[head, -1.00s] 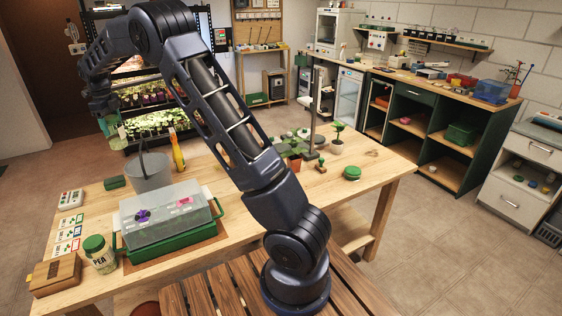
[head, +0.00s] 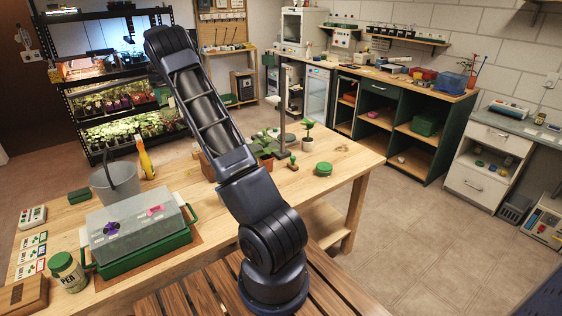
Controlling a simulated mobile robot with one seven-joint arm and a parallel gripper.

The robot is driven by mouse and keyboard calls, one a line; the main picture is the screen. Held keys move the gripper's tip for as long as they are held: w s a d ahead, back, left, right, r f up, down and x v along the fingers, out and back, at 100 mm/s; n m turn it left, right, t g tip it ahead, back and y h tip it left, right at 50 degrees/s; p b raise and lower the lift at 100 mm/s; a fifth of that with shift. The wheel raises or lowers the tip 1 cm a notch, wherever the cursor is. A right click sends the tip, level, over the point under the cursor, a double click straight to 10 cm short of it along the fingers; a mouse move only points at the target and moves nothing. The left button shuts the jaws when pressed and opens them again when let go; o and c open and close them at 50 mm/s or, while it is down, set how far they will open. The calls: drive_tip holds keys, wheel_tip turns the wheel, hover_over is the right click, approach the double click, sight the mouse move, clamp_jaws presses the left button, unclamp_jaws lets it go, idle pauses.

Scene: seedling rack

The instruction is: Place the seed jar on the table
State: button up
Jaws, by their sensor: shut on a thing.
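A glass jar with a green lid and a PEA label (head: 68,272) stands upright on the near left of the wooden table (head: 225,228). My gripper is not in view; only my upper arm links show, rising from the bench across the middle of the picture. Whatever the gripper holds is not in view either. A low round green-topped thing (head: 323,169) sits near the table's right end; I cannot tell whether it is a jar or only a lid.
A clear-lidded green propagator box (head: 140,238) fills the table's left middle. A grey bucket (head: 117,182), yellow spray bottle (head: 146,157), seed cards (head: 31,254) and a wooden box (head: 24,294) surround it. Potted seedlings (head: 307,138) stand at the back right. The table's front right is clear.

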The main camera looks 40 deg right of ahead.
drive_tip(key=s+d, duration=0.2)
drive_tip(key=d, duration=2.2)
drive_tip(key=s+d, duration=0.3)
drive_tip(key=d, duration=2.1)
drive_tip(key=s+d, duration=0.8)
drive_tip(key=d, duration=0.3)
drive_tip(key=s+d, duration=0.8)
drive_tip(key=d, duration=0.4)
drive_tip(key=s+d+f+m, duration=0.1)
drive_tip(key=s+f+m, duration=0.3)
drive_tip(key=s, duration=1)
drive_tip(key=s+d+f+m, duration=0.1)
drive_tip(key=s+f+m, duration=0.2)
drive_tip(key=s, duration=1)
wheel_tip(320, 180, down, 19)
drive_tip(key=shift+s+a, duration=0.15)
drive_tip(key=shift+f, duration=0.3)
